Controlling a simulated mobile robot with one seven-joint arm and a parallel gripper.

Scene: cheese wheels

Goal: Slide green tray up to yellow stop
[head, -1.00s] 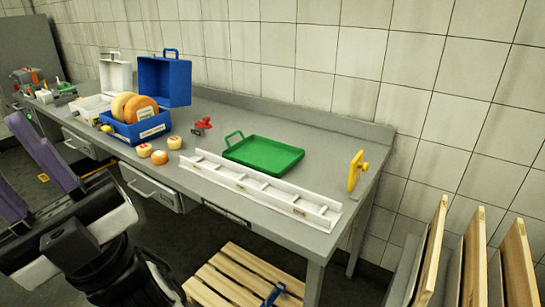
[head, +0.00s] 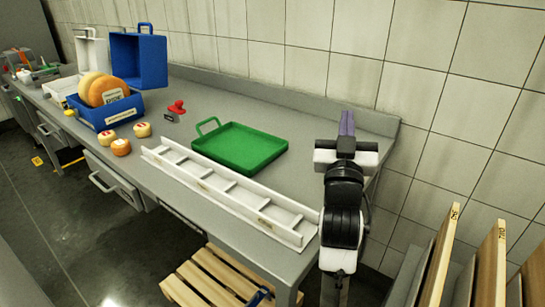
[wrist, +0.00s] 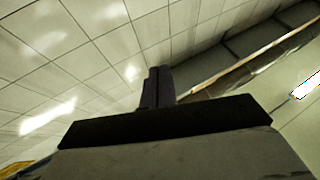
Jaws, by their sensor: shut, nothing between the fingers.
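The green tray (head: 245,150) lies flat on the grey table, with its loop handle at its left end. The yellow stop is hidden in the head view, where my arm covers the table's right end. A small yellow patch (wrist: 18,168) shows at the lower left of the wrist view; I cannot tell if it is the stop. My gripper (head: 347,124) is over the right end of the table, right of the tray and apart from it. Its purple fingers point up and are shut and empty. They also show together in the wrist view (wrist: 157,86).
A white slotted rail (head: 225,192) runs along the table front, before the tray. Small cheeses (head: 121,147), a red-handled item (head: 176,108) and a blue crate (head: 105,115) with cheese wheels stand left. Boards (head: 490,265) stand at lower right. A tiled wall is behind.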

